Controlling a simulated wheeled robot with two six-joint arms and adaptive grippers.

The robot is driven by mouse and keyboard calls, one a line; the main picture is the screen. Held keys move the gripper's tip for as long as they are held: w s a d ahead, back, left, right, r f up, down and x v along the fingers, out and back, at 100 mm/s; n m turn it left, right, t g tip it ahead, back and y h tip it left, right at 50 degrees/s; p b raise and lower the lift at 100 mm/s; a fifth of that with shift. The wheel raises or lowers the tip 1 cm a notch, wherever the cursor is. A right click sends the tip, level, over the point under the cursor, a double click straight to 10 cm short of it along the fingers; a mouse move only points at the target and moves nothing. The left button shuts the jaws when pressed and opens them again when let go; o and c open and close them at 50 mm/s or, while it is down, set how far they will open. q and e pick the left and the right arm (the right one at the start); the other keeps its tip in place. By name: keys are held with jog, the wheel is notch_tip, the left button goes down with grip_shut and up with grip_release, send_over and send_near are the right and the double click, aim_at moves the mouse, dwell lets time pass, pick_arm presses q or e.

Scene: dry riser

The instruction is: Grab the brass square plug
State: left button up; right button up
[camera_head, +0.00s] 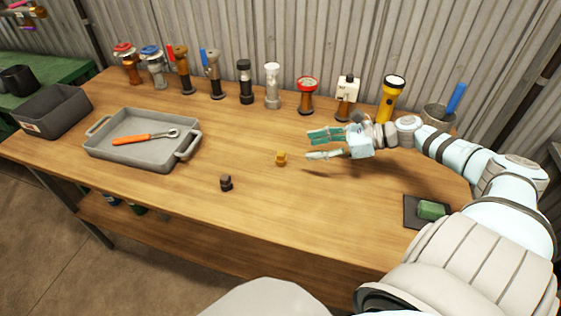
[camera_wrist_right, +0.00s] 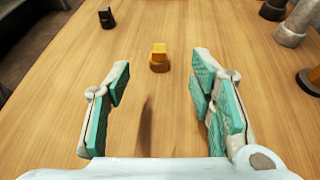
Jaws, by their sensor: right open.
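The brass square plug (camera_head: 281,158) is a small golden piece standing on the wooden table near its middle. In the right wrist view the plug (camera_wrist_right: 159,58) stands upright ahead of the fingertips, roughly centred between them. My right gripper (camera_head: 318,146) is open and empty, to the right of the plug and apart from it. Its teal-padded fingers (camera_wrist_right: 163,85) are spread wide in the wrist view. My left gripper is not in view.
A dark small plug (camera_head: 226,183) stands left of the brass one. A grey tray (camera_head: 185,155) with an orange-handled wrench (camera_head: 145,138) lies at left. Several valves and a yellow flashlight (camera_head: 391,97) line the back. The table between gripper and plug is clear.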

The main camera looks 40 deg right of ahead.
aim_at(281, 153)
jog(key=b+x, duration=0.2)
jog(key=x, duration=0.2)
jog(key=f+b+x, duration=0.1)
jog(key=b+x, duration=0.1)
jog(key=x, duration=0.2)
jog(key=shift+s+b, duration=0.15)
jog(key=shift+b, duration=0.25)
jog(key=x, duration=0.2)
jog(key=shift+w+a+f+b, duration=0.15)
jog(key=shift+w+a+b, duration=0.05)
jog(key=shift+b, duration=0.15)
jog(key=shift+w, duration=0.1)
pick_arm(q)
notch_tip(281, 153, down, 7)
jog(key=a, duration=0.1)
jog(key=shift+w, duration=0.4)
pick_arm(e)
grip_shut()
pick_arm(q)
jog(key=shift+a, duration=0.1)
